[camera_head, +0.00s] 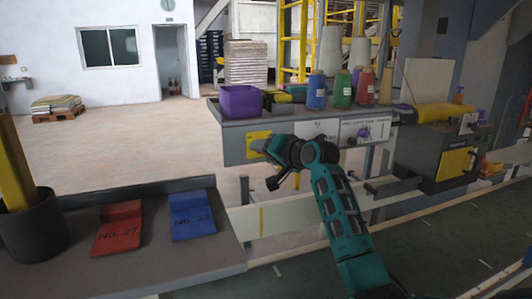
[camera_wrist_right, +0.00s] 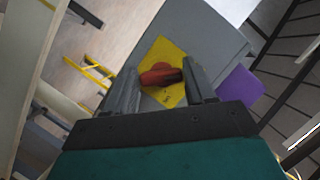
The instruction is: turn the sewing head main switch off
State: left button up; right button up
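The main switch is a red rotary handle (camera_wrist_right: 160,75) on a yellow plate (camera_wrist_right: 166,53) in the right wrist view. The plate also shows on the front of the grey bench in the head view (camera_head: 257,136), where my gripper hides the handle. My right gripper (camera_wrist_right: 162,84) is open, its two dark fingers apart with the red handle showing between their tips. The handle lies crosswise between the fingers, its right end close to the right finger; I cannot tell whether they touch. My left gripper is not in view.
The grey bench (camera_head: 232,112) carries a purple bin (camera_head: 240,101), several coloured thread spools and white cones. A conveyor (camera_head: 440,240) runs along the front right. A tray at left holds red (camera_head: 118,228) and blue (camera_head: 193,214) number cards.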

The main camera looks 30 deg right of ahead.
jog(key=o, duration=0.4)
jog(key=shift+c, duration=0.2)
jog(key=shift+s, duration=0.1)
jog(key=v, duration=1.2)
jog(key=shift+s+r+b, duration=0.15)
jog(key=shift+s+b, duration=0.15)
jog(key=shift+s, duration=0.05)
